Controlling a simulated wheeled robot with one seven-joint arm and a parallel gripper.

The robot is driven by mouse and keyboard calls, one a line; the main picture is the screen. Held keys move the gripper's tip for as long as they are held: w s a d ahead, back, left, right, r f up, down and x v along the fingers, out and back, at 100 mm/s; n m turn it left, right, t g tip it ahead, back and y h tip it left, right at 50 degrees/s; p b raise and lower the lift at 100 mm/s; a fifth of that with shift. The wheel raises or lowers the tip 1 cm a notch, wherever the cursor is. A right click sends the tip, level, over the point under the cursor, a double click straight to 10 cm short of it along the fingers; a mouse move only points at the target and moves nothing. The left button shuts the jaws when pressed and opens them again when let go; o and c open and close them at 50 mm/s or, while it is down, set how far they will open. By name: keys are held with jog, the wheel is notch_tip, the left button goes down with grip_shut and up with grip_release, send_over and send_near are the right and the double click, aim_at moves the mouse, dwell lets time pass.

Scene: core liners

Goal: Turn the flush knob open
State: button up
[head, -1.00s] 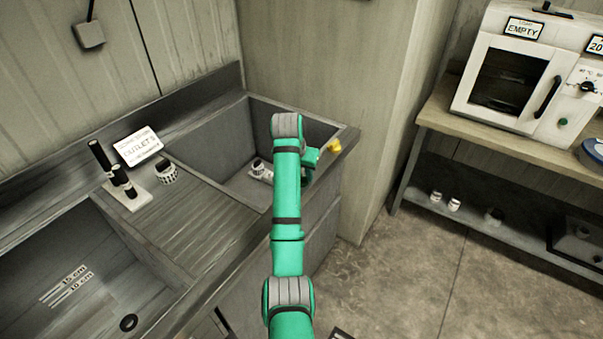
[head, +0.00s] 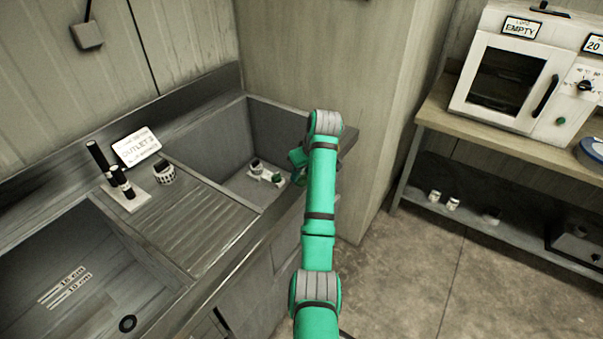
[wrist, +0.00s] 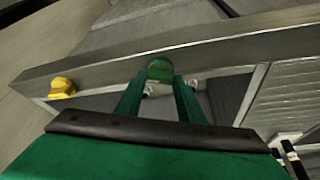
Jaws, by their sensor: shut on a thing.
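A round green knob (wrist: 160,69) sits on the front face of the sink's metal rim in the wrist view. My gripper (wrist: 160,82) has its two green fingers on either side of it, shut on the knob. A yellow knob (wrist: 62,87) is on the same rim, further left in the wrist view and apart from my fingers. No flush label is readable. In the head view, my arm hides both knobs and most of my gripper.
The right sink basin (head: 230,187) holds a small white piece with dark and green items. A drainboard (head: 205,220) separates it from the left basin (head: 75,270). A bench with a white oven (head: 515,75) stands right. Floor between is clear.

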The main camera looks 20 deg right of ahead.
jog(key=shift+d+n+g+y, duration=0.1)
jog(key=shift+n+g+y, duration=0.25)
jog(key=shift+n, duration=0.75)
jog(key=shift+d+n+g+y, duration=0.15)
jog(key=shift+n+y, duration=0.3)
jog(key=shift+n, duration=0.65)
jog(key=shift+a, duration=0.1)
jog(key=o, duration=1.1)
jog(key=shift+c, duration=0.2)
jog(key=shift+w, duration=0.1)
jog(key=v, duration=1)
jog(key=shift+s+r, duration=0.2)
jog(key=shift+r, duration=0.15)
jog(key=shift+w, duration=0.1)
